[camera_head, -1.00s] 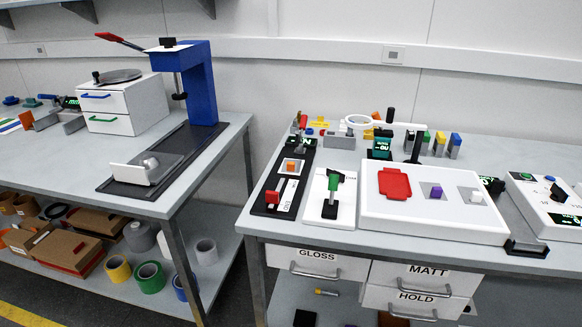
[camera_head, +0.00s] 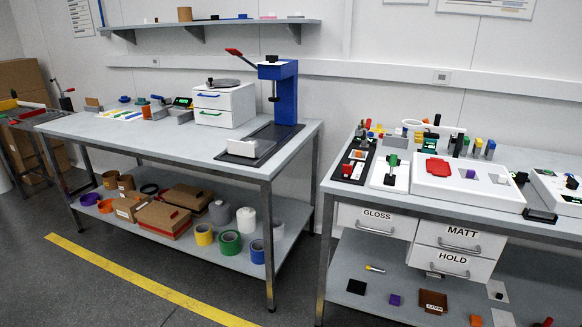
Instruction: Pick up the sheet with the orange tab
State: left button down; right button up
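Several flat pale strips or sheets with coloured edges (camera_head: 120,114) lie on the left bench, left of the white drawer box; yellow, green and blue show on them. An orange piece (camera_head: 146,111) stands just right of them beside grey blocks; I cannot tell whether it is a tab on a sheet. Two pale flat pieces, one of them here (camera_head: 497,291), lie on the shelf under the right bench, with a small orange item (camera_head: 476,320) close by at the bottom edge. No sheet with an orange tab can be made out clearly. Neither gripper is in view.
The left bench (camera_head: 185,140) carries a blue press (camera_head: 284,92) and a white drawer box (camera_head: 224,105). The right bench (camera_head: 450,202) holds a white panel with a red pad (camera_head: 437,169). Drawers read GLOSS, MATT, HOLD. Floor is open at the lower left, crossed by a yellow line (camera_head: 140,283).

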aim_at(359, 152)
jog(key=u, duration=0.7)
jog(key=i, duration=1.65)
jog(key=z, duration=0.6)
